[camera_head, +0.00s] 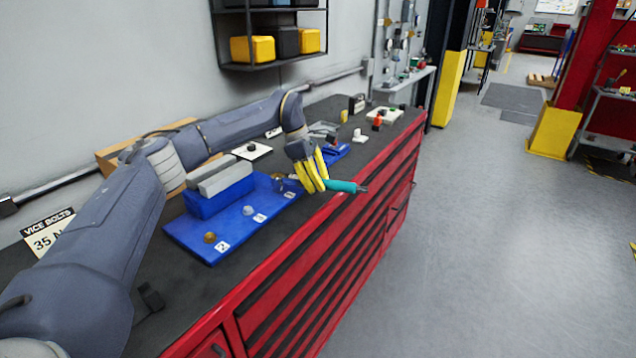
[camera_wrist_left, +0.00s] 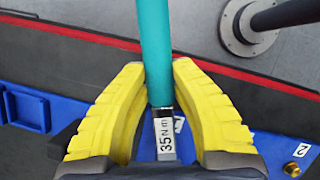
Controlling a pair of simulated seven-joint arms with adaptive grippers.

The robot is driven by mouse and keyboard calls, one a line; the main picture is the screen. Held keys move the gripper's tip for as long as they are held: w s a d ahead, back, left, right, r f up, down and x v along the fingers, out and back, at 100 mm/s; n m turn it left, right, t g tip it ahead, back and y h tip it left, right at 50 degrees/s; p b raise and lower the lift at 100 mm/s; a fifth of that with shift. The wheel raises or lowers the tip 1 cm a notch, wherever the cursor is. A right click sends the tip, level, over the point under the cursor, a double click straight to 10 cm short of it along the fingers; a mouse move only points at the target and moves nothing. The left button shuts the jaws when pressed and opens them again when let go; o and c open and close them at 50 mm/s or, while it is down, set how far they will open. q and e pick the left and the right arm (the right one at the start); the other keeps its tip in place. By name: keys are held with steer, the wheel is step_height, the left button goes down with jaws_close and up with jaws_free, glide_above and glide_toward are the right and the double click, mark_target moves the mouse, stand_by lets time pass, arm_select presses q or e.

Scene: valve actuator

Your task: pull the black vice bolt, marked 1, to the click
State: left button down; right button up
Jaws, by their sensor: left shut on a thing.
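The wrench's working end is hidden below the gripper. I cannot make out the black bolt marked 1, or whether the wrench sits on it. My right gripper is out of view.
Grey vice jaws (camera_head: 222,176) stand on the plate. The sign (camera_head: 48,232) reads "VICE BOLTS" and 35 N. The dark bench top (camera_head: 240,275) is on a red drawer cabinet (camera_head: 330,260). Small fittings (camera_head: 385,114) lie at the far end.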

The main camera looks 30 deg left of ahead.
arm_select(q)
steer(key=shift+s, duration=0.1)
steer(key=shift+s+d+m+g, duration=0.15)
steer(key=shift+s+m+g, duration=0.25)
steer(key=shift+s+m, duration=0.5)
steer(key=shift+s, duration=0.1)
stand_by(0.3)
steer(key=shift+s, duration=0.1)
steer(key=shift+s+m+g, duration=0.4)
steer(key=shift+s+m, duration=0.55)
steer(key=shift+m, duration=0.15)
steer(key=shift+s, duration=0.1)
steer(key=shift+s, duration=0.15)
steer(key=shift+s+a+m+g, duration=0.2)
steer(key=shift+s+m, duration=0.25)
steer(key=shift+m, duration=0.1)
steer(key=shift+s+a+m+g, duration=0.2)
steer(key=shift+s+m, duration=0.2)
steer(key=shift+m, duration=0.15)
steer(key=shift+s, duration=0.1)
